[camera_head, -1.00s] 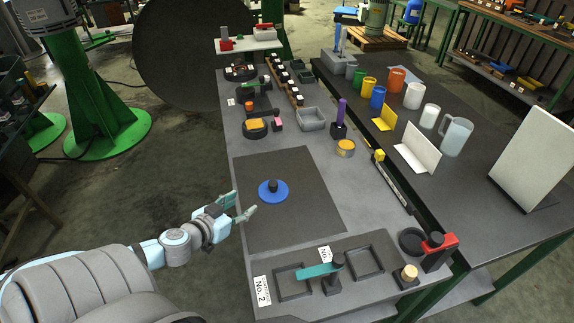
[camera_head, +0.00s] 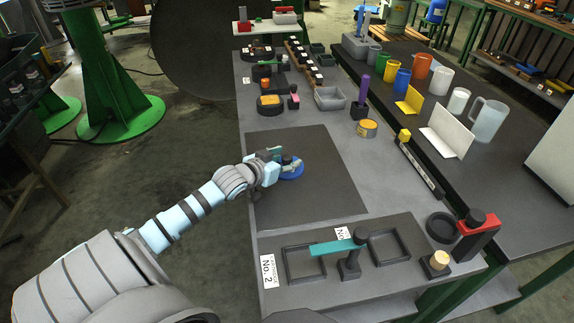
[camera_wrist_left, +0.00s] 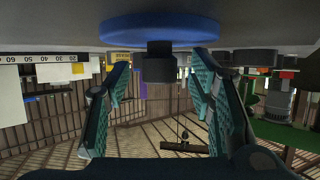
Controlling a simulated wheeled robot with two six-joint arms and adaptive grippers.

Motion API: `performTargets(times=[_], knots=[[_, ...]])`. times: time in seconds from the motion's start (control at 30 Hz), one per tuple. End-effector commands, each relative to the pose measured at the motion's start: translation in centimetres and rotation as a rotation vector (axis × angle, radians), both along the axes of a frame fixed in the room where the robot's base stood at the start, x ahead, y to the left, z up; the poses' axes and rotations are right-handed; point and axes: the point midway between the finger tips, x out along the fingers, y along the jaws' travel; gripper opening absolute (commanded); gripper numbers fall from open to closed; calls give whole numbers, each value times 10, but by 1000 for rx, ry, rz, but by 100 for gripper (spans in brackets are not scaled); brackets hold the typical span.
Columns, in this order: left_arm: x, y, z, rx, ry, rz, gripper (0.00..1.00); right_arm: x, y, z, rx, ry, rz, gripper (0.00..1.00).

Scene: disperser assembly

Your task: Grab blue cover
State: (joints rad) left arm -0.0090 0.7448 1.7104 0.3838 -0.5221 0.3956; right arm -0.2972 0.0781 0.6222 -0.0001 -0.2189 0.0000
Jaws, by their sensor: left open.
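The blue cover (camera_head: 293,173) is a round blue disc with a dark knob on top. It lies on the dark mat (camera_head: 310,203), partly hidden by my left gripper (camera_head: 284,163). In the left wrist view, which is upside down, the blue cover (camera_wrist_left: 160,28) and its black knob (camera_wrist_left: 160,66) show clearly. My left gripper is open, with its two teal fingers to either side of the knob. A gap shows between the knob and each finger. My right gripper is not in view.
A rack with square frames and a teal lever (camera_head: 337,247) stands in front of the mat. A purple post (camera_head: 364,88), a grey bin (camera_head: 330,98) and a yellow-topped tin (camera_head: 367,128) stand behind it. The mat around the cover is clear.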

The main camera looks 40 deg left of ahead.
Motion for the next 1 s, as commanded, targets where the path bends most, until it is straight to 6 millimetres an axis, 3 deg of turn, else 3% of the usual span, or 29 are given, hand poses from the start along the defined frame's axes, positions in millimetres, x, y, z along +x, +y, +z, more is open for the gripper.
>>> performTargets(times=[0.07,0.37,0.77,0.87,1.0], knots=[[0,0,1,1,0,0,46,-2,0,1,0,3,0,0],[0,0,1,1,0,0,0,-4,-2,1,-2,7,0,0],[0,0,7,2,-2,-1,0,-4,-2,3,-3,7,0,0],[0,0,19,2,-3,-1,0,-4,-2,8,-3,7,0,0],[0,0,54,5,-4,-2,0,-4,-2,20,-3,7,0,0]])
